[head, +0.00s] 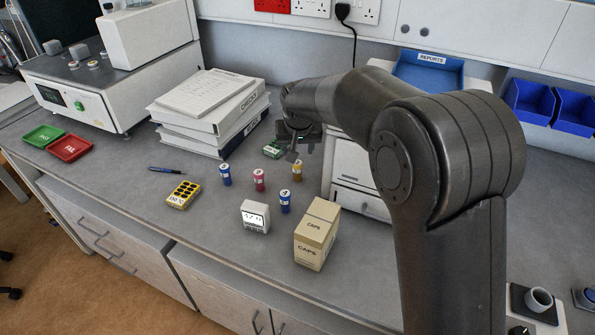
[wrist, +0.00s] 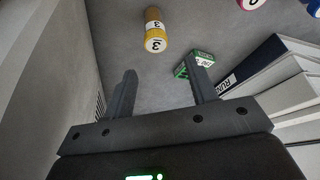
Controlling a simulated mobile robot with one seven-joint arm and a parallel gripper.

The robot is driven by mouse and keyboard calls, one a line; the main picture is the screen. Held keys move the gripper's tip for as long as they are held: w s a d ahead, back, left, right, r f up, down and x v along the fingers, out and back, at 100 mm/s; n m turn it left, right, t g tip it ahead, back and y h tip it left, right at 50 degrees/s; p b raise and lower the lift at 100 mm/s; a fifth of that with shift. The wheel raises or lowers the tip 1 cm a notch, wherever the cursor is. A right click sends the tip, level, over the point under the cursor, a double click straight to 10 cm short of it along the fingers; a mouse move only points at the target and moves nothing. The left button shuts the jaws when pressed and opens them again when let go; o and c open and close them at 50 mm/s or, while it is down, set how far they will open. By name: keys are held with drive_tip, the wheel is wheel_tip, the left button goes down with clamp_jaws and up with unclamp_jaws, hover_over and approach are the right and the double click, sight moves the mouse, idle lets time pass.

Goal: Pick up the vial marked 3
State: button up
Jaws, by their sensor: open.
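The vial marked 3 is a yellow vial (wrist: 155,32) with a white label band, near the top of the wrist view. It is on the grey bench, ahead of my fingertips and apart from them. In the head view the yellow vial (head: 297,171) stands right of a red vial (head: 259,179), just in front of my gripper (head: 296,155). In the wrist view my gripper (wrist: 163,75) is open, with nothing between its fingers.
A green box (wrist: 203,59) lies close to one finger. Binders (head: 215,115) are stacked to the left, and a white drawer unit (head: 358,180) stands close on the right.

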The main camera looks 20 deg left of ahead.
sight(297, 162)
wheel_tip(297, 162, down, 4)
drive_tip(key=shift+r, duration=0.1)
drive_tip(key=x, duration=0.4)
drive_tip(key=shift+s+d+f, duration=0.1)
drive_tip(key=shift+s+f, duration=0.05)
drive_tip(key=shift+f, duration=0.15)
drive_tip(key=shift+c, duration=0.3)
drive_tip(key=c, duration=1)
drive_tip(key=shift+r, duration=0.15)
